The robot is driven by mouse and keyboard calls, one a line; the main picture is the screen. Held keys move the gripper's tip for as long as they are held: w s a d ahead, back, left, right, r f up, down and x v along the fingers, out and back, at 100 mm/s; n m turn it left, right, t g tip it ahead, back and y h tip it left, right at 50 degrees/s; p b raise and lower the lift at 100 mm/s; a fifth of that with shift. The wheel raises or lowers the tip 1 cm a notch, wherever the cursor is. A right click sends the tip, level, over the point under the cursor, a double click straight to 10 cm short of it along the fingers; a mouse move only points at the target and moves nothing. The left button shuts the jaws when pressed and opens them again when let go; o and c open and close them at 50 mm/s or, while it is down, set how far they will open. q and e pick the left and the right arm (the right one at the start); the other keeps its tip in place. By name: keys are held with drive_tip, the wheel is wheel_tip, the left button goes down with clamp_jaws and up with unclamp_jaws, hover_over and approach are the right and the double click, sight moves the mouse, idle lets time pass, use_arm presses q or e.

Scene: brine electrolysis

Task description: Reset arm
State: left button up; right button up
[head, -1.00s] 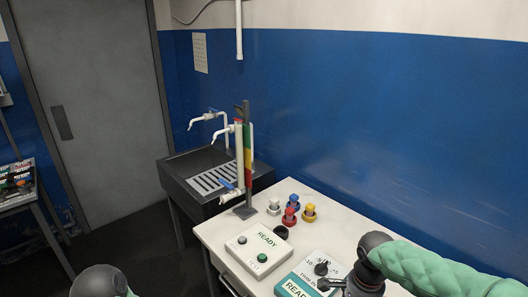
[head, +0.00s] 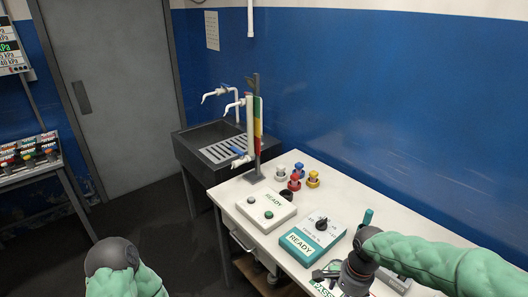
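My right arm reaches in from the right, over the near part of the white table (head: 225,198). Its gripper (head: 326,273) is low, just in front of the teal-and-white READY box (head: 312,240), small and partly hidden by the wrist. I cannot tell whether it is open or shut, or whether it touches anything. My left arm shows only as a green sleeve and dark joint at the bottom left. The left gripper is out of view.
A white READY box (head: 265,209) with two buttons sits farther back. Several coloured fittings (head: 295,182) and a stand with a coloured strip (head: 256,130) are behind it. A black sink (head: 190,150) adjoins the table. A panel bench (head: 28,160) stands at left.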

drive_tip(key=s+a+f+n+y, duration=0.1)
drive_tip(key=s+a+f+n, duration=0.2)
drive_tip(key=f, duration=0.6)
drive_tip(key=s+a+f+n+y, duration=0.1)
drive_tip(key=s+a+f+n, duration=0.2)
drive_tip(key=f, duration=0.7)
drive_tip(key=s+a+f+n+y, duration=0.1)
drive_tip(key=s+a+f+n, duration=0.2)
drive_tip(key=f, duration=0.7)
drive_tip(key=s+a, duration=0.2)
drive_tip(key=shift+s+a+n, duration=0.3)
drive_tip(key=shift+s+a, duration=0.05)
